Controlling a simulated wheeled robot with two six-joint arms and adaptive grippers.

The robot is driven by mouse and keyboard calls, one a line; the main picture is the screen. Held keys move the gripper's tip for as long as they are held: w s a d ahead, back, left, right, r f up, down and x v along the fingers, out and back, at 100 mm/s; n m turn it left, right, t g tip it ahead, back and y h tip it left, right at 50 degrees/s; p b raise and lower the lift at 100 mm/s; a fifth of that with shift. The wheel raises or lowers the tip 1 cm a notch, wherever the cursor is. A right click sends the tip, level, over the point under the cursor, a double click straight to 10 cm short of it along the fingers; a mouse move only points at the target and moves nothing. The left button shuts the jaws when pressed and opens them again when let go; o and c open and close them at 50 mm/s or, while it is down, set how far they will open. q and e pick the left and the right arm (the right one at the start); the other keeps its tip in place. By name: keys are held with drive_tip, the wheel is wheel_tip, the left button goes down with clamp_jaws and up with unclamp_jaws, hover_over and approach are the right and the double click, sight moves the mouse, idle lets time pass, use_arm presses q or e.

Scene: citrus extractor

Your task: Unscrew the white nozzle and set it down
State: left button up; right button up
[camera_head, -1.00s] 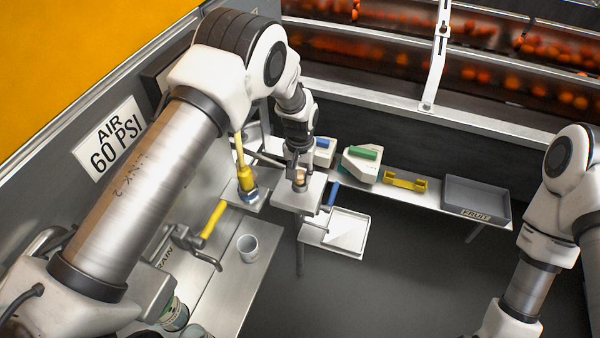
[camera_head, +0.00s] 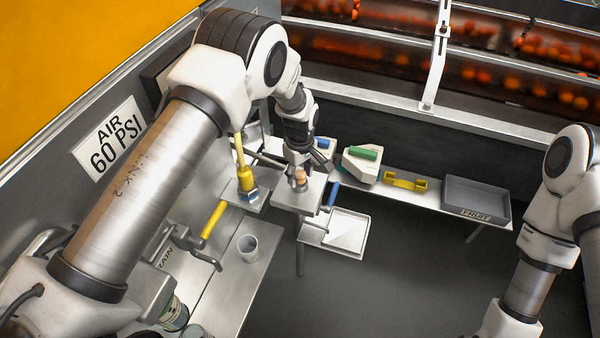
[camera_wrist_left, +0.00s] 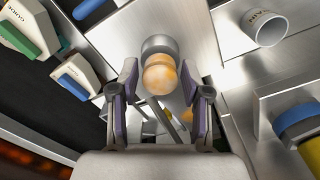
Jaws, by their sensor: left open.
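My left gripper (camera_head: 304,168) is over a small metal stand (camera_head: 290,198). It also shows in the left wrist view (camera_wrist_left: 159,76), with its two fingers spread. Between and just beyond the fingertips is a rounded tan-orange piece (camera_wrist_left: 160,76) on a grey round base (camera_wrist_left: 159,45). The same piece shows in the head view (camera_head: 300,176), upright on the stand. The fingers look apart from it. I cannot make out a clearly white nozzle; this piece may be it, but its colour looks tan. My right gripper is out of frame; only my right arm shows.
A yellow-handled tool (camera_head: 244,168) stands close left of the gripper. A white cup (camera_head: 248,248) is on the steel counter, near a yellow lever (camera_head: 214,219). A white tray (camera_head: 347,233) sits lower right. Green- and blue-handled blocks, a yellow bracket (camera_head: 405,181) and a grey bin (camera_head: 478,200) line the shelf.

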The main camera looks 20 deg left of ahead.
use_arm(q)
drive_tip(key=m, duration=1.2)
drive_tip(key=c, duration=0.6)
drive_tip(key=n, duration=0.5)
drive_tip(key=shift+n, duration=0.3)
drive_tip(key=shift+c, duration=0.2)
drive_tip(key=n, duration=0.6)
drive_tip(key=o, duration=0.6)
drive_tip(key=shift+o, duration=0.2)
